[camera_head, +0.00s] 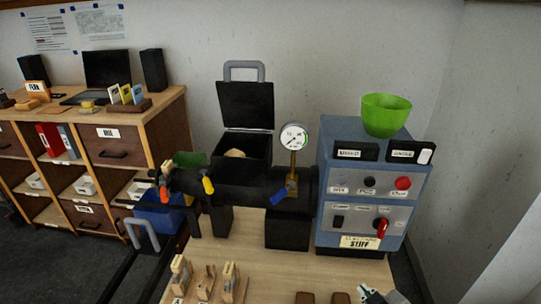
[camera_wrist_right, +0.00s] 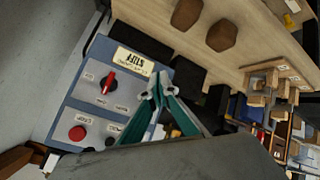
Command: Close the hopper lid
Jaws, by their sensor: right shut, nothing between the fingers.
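The hopper (camera_head: 241,150) is a black box on top of a black horizontal barrel, with something pale inside. Its black lid (camera_head: 246,105) stands open and upright at the back, with a grey loop handle (camera_head: 244,66) on top. My right gripper (camera_head: 372,292) shows only in part at the bottom right edge of the head view, in front of the blue control box and well away from the lid. In the right wrist view its teal fingers (camera_wrist_right: 158,84) are shut and empty. The hopper lid cannot be made out there. My left gripper is not in view.
A blue control box (camera_head: 340,150) with knobs stands right of the hopper, a green bowl (camera_head: 385,114) on top. A pressure gauge (camera_head: 294,138) rises from the barrel. Wooden holders (camera_head: 230,283) stand on the bench front. A shelf unit (camera_head: 133,167) stands left.

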